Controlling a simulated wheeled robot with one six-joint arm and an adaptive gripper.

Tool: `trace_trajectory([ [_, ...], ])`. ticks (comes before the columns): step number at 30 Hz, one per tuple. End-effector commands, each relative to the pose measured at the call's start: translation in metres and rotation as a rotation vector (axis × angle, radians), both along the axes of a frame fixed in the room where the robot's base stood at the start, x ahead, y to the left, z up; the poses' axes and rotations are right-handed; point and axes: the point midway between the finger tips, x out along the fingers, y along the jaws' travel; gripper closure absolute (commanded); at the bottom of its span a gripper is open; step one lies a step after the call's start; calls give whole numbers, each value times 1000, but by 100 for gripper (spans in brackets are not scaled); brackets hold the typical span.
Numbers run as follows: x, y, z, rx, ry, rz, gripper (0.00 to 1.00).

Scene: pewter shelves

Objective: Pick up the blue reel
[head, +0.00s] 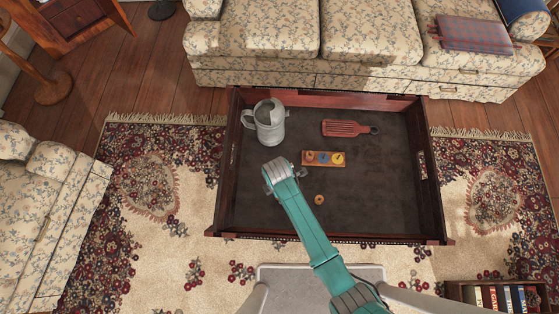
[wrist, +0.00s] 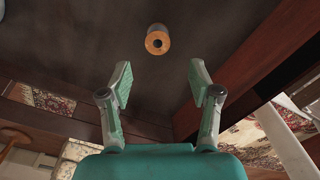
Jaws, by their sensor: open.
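A small blue reel (head: 323,157) appears to stand in the middle of a wooden holder (head: 305,163), between a reddish reel (head: 310,156) and a yellow reel (head: 338,158). A lone orange-brown reel (head: 319,199) is on the dark tabletop nearer me. In the wrist view, an orange reel with a dark centre hole (wrist: 157,41) lies beyond the fingertips. My gripper (wrist: 160,73) is open and empty, its fingers apart from that reel. The blue reel does not show in the wrist view. In the head view my arm covers part of the tabletop, and the fingertips are not clear.
The tabletop has a raised dark wooden rim (head: 437,190). The right side of the tabletop is clear. A floral sofa (head: 270,30) stands behind.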

Motion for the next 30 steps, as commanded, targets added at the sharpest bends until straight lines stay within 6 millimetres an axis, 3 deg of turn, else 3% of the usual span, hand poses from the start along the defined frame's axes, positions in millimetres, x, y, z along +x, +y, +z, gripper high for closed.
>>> trace_trajectory([
  [21, 4, -2, -74, 0, -1, -2, 38],
  [30, 5, -2, -79, 1, -3, -2, 38],
])
